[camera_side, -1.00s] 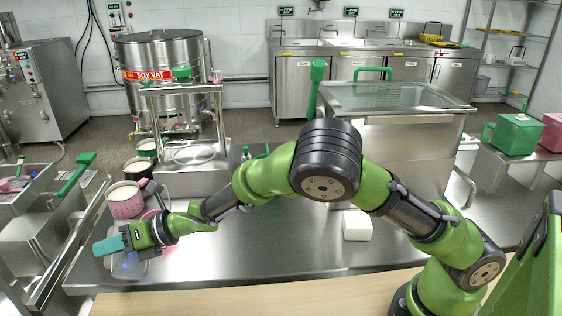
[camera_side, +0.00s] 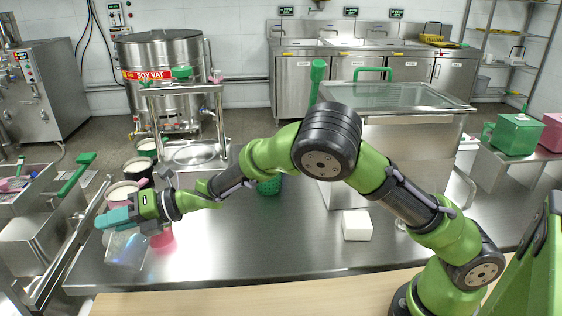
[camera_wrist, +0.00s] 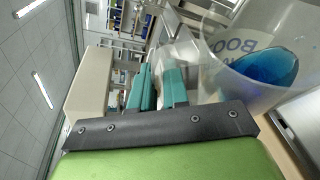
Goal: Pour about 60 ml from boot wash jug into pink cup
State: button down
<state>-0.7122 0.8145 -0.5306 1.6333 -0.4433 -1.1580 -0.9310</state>
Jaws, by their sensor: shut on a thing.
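The boot wash jug (camera_side: 126,248) is a clear, see-through vessel at the left of the steel table in the side view. In the wrist view the jug (camera_wrist: 225,80) fills the upper right, with part of its lettering and blue liquid inside. My gripper (camera_side: 116,218) is shut on the jug; its teal fingers (camera_wrist: 160,88) also show in the wrist view. The jug hangs below the fingers, close to upright, seemingly just above the table. A pink cup (camera_side: 162,240) stands just right of the jug, partly hidden by my wrist.
Pale-topped containers (camera_side: 138,167) stand behind my gripper. A green perforated cup (camera_side: 268,187) is behind my forearm. A white block (camera_side: 356,225) lies at centre right before a large steel tank (camera_side: 400,150). The table front between is clear.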

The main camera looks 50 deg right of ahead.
aim_at(116, 250)
jog(key=shift+w+d+r+m+y, duration=0.2)
jog(key=shift+d+r+m+y, duration=0.1)
jog(key=shift+r, duration=0.1)
jog(key=shift+w+d+r+m, duration=0.3)
jog(key=shift+d+r+m, duration=0.15)
jog(key=shift+r+m, duration=0.1)
dwell(0.5)
jog(key=shift+w+d+r+m+y+p, duration=0.25)
jog(key=shift+w+d, duration=0.1)
jog(key=shift+d, duration=0.15)
jog(key=shift+w+d+r+m+y+p, duration=0.2)
jog(key=shift+w+d+y+p, duration=0.1)
jog(key=shift+d, duration=0.2)
dwell(1.0)
jog(key=shift+s+a+f, duration=0.1)
jog(key=shift+s+a, duration=0.05)
jog(key=shift+a, duration=0.1)
jog(key=s+a+f+n+h, duration=0.2)
jog(key=a+f+n, duration=0.1)
jog(key=shift+s+a, duration=0.1)
jog(key=shift+a, duration=0.1)
jog(key=shift+s+a+f+n+h, duration=0.2)
jog(key=shift+a+f+n, duration=0.1)
jog(key=shift+f+n, duration=0.25)
jog(key=shift+s+a+f+n+h, duration=0.2)
jog(key=shift+a+f+n, duration=0.15)
jog(key=shift+f, duration=0.4)
dwell(0.7)
